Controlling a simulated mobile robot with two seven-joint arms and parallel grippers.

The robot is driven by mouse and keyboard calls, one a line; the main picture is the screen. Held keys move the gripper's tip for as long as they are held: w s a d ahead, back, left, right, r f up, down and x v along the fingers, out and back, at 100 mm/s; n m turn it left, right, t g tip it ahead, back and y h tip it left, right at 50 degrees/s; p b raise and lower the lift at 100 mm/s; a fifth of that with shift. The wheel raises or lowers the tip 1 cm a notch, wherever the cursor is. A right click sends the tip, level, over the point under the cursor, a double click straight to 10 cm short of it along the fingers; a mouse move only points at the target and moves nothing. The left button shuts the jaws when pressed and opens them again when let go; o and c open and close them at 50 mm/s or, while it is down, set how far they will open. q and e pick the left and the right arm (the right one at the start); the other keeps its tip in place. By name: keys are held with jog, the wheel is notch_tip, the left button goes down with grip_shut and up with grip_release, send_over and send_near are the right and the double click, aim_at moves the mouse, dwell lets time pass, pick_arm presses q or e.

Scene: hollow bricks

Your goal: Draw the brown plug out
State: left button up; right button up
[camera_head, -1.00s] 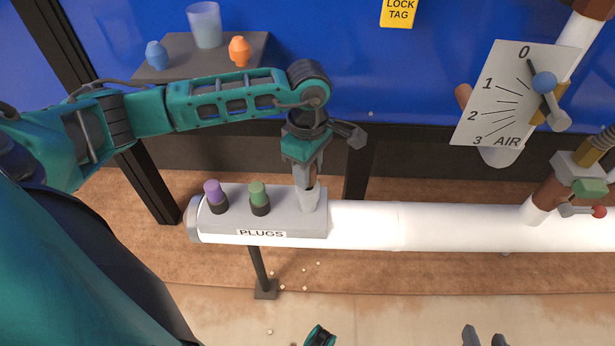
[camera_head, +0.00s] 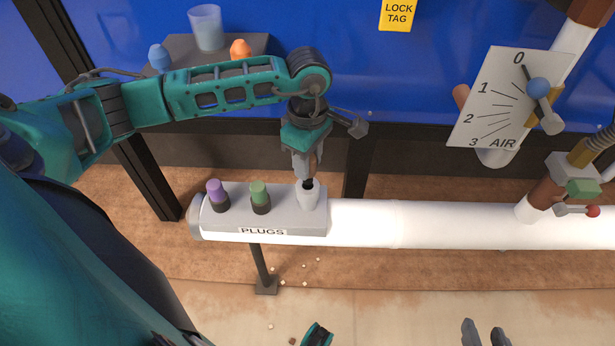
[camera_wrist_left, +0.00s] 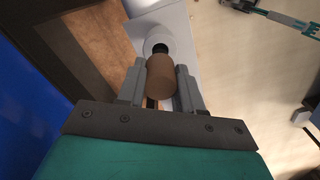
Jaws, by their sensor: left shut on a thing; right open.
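My left gripper (camera_head: 307,172) is shut on the brown plug (camera_wrist_left: 160,76), which sits between its two fingers in the left wrist view. In the head view, the plug's dark lower part (camera_head: 307,184) shows below the fingers, at the mouth of a pale round socket (camera_head: 308,199). I cannot tell whether its tip is still inside. The socket is at the right end of the grey PLUGS block (camera_head: 285,222). My right gripper (camera_head: 483,333) is open at the bottom edge, with only its fingertips in view.
A purple plug (camera_head: 217,192) and a green plug (camera_head: 260,194) stand in the block's left part. The block sits on a white pipe (camera_head: 400,224). Behind are a shelf (camera_head: 180,50) with a cup (camera_head: 206,28), and an AIR gauge (camera_head: 497,100) at right.

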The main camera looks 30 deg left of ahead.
pick_arm(q)
jog(key=shift+r, duration=0.1)
jog(key=shift+r+p, duration=1.75)
jog(key=shift+r, duration=0.7)
jog(key=s+d+r+p, duration=0.2)
jog(key=s+d, duration=0.1)
jog(key=s, duration=0.2)
